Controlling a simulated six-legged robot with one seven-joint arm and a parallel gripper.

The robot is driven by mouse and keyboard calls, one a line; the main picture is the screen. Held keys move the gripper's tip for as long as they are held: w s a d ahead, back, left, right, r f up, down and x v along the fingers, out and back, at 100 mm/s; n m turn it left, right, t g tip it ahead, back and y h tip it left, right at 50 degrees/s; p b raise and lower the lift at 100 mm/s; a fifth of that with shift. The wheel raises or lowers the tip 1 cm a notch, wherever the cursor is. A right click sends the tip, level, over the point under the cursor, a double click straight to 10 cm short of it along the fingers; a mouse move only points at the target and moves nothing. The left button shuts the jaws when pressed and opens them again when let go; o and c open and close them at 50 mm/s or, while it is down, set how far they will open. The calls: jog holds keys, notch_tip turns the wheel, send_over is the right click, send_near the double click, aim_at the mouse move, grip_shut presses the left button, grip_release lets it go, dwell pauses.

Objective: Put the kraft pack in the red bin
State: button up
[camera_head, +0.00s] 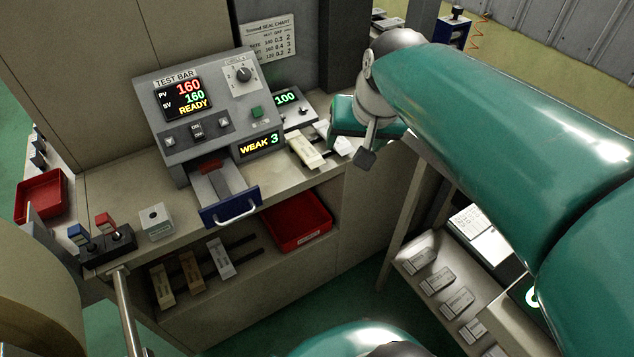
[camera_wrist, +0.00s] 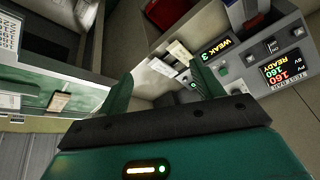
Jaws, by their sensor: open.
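Three slim packs stand in the lower shelf under the counter in the head view: a tan one (camera_head: 162,287), a browner, kraft-coloured one (camera_head: 192,272) and a white one (camera_head: 220,258). I cannot tell for sure which is the kraft pack. A cream pack (camera_head: 305,150) lies on the counter right of the test machine. The red bin (camera_head: 298,222) sits on the lower shelf, right of the packs; it also shows at the wrist view's top (camera_wrist: 165,14). My gripper (camera_head: 366,128) is above the counter's right end. Its green fingers (camera_wrist: 162,70) are apart with nothing between them.
The test bar machine (camera_head: 205,110) reads READY, and its drawer (camera_head: 230,205) sticks out over the counter edge. Another red tray (camera_head: 40,195) is at the far left. A side rack (camera_head: 445,285) with several labelled packs stands at the lower right. Green floor shows between.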

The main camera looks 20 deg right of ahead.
jog(key=shift+o, duration=0.5)
jog(key=s+a+f+n, duration=0.3)
jog(key=s+a+n, duration=0.1)
jog(key=s+a, duration=0.4)
jog(key=shift+a+f+t, duration=0.2)
jog(key=shift+a+t, duration=0.1)
jog(key=shift+a, duration=0.35)
jog(key=w+d+m+h, duration=0.1)
jog(key=w+d+m, duration=0.25)
jog(key=d, duration=0.35)
jog(key=w+d+f+m+g+h, duration=0.1)
jog(key=w+d+m, duration=0.25)
jog(key=d, duration=0.45)
jog(key=w+d+m+h, duration=0.1)
jog(key=w+d+m, duration=0.1)
jog(key=w+d, duration=0.4)
jog(key=s+d+f+m+g+h, duration=0.1)
jog(key=d+m+g+h, duration=0.15)
jog(key=d, duration=0.95)
jog(key=d+f+m+g+h, duration=0.1)
jog(key=d+m+h, duration=0.25)
jog(key=d, duration=0.85)
jog(key=shift+m+y, duration=0.3)
jog(key=shift+m, duration=0.1)
jog(key=x, duration=0.8)
jog(key=shift+d, duration=0.1)
jog(key=shift+x, duration=2.8)
jog(key=shift+f, duration=0.1)
jog(key=shift+s, duration=0.1)
jog(key=c, duration=1.1)
